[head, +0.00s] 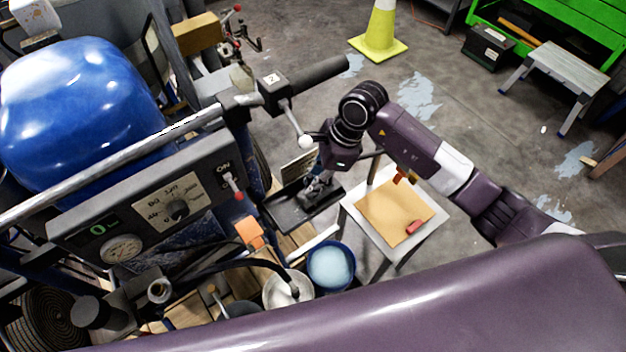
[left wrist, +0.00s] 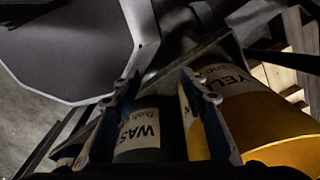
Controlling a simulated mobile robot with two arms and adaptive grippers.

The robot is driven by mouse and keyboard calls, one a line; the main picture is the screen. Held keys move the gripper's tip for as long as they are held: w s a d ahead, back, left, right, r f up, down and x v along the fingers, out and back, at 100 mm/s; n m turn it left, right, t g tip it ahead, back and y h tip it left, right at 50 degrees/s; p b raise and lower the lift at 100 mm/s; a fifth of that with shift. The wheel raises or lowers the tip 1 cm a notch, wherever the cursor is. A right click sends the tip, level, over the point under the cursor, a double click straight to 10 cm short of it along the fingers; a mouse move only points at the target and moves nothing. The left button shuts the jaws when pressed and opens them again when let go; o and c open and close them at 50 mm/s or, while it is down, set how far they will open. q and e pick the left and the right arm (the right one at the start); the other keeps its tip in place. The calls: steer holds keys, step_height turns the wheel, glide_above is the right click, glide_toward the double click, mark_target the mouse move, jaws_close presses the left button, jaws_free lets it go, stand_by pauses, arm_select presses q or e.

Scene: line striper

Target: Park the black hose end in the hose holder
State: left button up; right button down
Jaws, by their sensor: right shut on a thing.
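A black hose (head: 240,263) arches over the lower middle of the head view, and its end goes down into a white pail (head: 283,303). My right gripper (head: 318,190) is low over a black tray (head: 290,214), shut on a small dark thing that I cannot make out. My left gripper (left wrist: 160,80) shows only in the left wrist view. Its fingers are apart, with nothing seen held between them. Behind them are a dark container labelled WAS (left wrist: 138,135) and a yellow container labelled YEL (left wrist: 262,115). I cannot identify the hose holder for sure.
The striper's control panel (head: 150,205), handlebar (head: 185,128) and blue tank (head: 75,105) fill the left. A pail with pale blue contents (head: 330,265) stands beside the white pail. A small table (head: 395,212) is at its right. Open floor lies towards the yellow cone (head: 380,32).

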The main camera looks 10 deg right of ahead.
steer(key=shift+f+b, duration=0.8)
steer(key=shift+b, duration=0.1)
steer(key=c, duration=1.8)
jaws_free()
steer(key=shift+o, duration=0.4)
steer(key=shift+o, duration=1.3)
steer(key=shift+r, duration=0.15)
steer(key=p+v, duration=0.3)
steer(key=v, duration=0.3)
steer(key=shift+d+r+p, duration=0.15)
steer(key=shift+r+p, duration=0.15)
steer(key=shift+r, duration=0.1)
steer(key=shift+s, duration=0.1)
